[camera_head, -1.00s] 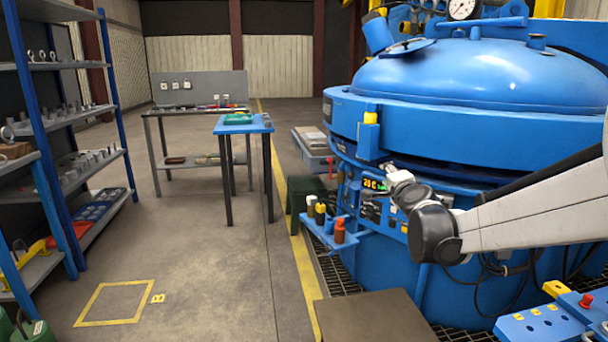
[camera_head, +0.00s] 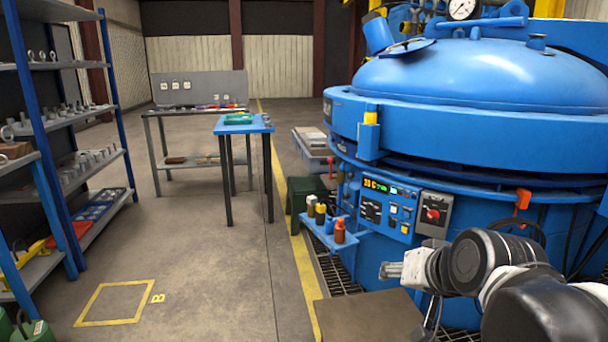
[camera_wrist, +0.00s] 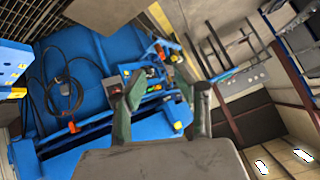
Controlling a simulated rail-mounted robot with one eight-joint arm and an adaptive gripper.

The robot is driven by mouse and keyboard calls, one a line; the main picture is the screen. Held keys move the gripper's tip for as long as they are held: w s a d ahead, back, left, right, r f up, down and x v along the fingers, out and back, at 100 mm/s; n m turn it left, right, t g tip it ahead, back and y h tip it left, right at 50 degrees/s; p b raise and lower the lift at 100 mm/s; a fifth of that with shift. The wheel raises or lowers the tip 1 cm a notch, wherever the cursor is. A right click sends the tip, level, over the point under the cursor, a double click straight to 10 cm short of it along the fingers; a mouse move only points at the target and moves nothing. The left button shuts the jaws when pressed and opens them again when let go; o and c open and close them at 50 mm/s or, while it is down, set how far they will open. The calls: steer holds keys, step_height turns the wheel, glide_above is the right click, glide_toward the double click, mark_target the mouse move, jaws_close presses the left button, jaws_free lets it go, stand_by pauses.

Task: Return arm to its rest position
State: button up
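My gripper (camera_head: 388,270) is in the lower right of the head view, in front of the lower body of the blue furnace (camera_head: 450,130). It points left and holds nothing that I can see. In the wrist view the two dark green fingers of my gripper (camera_wrist: 168,92) stand apart with an open gap between them. The furnace also shows in the wrist view (camera_wrist: 85,70), tilted. The control panel (camera_head: 390,205), with a lit display, is in plain view above my gripper.
A brown plate (camera_head: 370,318) lies below my gripper. A small blue shelf (camera_head: 328,236) with bottles juts from the furnace. A red knob box (camera_head: 433,214) and an orange hook (camera_head: 523,198) are close above my arm. The floor to the left (camera_head: 215,265) is clear.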

steer(key=s+d+f+n+g+h+p, duration=0.1)
steer(key=s+f, duration=0.2)
steer(key=s, duration=0.3)
steer(key=s+d+f+n+g+h, duration=0.1)
steer(key=s+d+f, duration=0.1)
steer(key=s, duration=0.4)
step_height(320, 180, up, 17)
steer(key=p, duration=1.7)
step_height(320, 180, down, 19)
steer(key=b, duration=1.9)
steer(key=shift+w, duration=0.3)
steer(key=shift+o, duration=0.3)
steer(key=shift+a, duration=0.1)
